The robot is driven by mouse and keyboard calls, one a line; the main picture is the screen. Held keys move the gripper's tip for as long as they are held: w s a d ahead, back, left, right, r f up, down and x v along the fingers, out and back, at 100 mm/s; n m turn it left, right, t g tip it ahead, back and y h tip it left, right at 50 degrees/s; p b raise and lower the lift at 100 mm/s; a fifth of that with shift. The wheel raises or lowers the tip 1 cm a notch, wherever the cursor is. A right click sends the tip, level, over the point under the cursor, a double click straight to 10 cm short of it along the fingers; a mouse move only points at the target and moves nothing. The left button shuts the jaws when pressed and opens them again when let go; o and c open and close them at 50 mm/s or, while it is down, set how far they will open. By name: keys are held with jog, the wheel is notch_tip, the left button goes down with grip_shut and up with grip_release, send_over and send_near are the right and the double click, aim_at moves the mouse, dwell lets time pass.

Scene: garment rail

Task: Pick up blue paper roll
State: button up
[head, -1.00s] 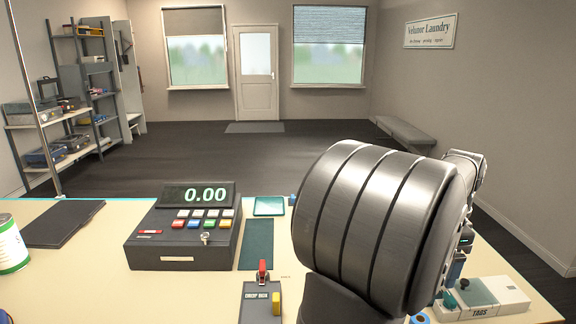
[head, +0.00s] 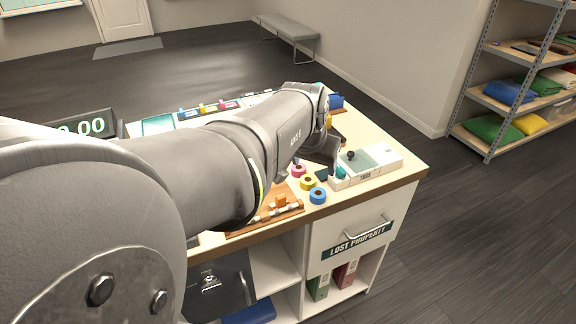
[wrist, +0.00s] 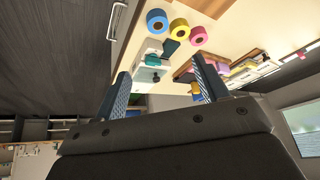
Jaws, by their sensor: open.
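In the head view my arm largely hides the gripper.
A white tags tray (head: 372,168) stands right of the rolls. A wooden board (head: 265,218) lies left of them. A blue bundle (head: 336,101) lies at the counter's back right. A drawer handle (head: 365,230) sticks out below the counter edge. Shelving (head: 500,95) stands right.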

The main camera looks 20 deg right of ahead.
send_over(318, 193)
jog(key=s+a, duration=0.2)
jog(key=shift+n, duration=0.4)
notch_tip(318, 193, down, 11)
jog(key=shift+w+r, duration=0.1)
jog(key=shift+w, duration=0.05)
jog(key=shift+s+x, duration=0.15)
jog(key=shift+x, duration=1.2)
jog(key=shift+s+x, duration=0.1)
jog(key=shift+x, duration=1.2)
jog(key=shift+a, duration=0.1)
jog(key=shift+c, duration=0.5)
jog(key=c, duration=1)
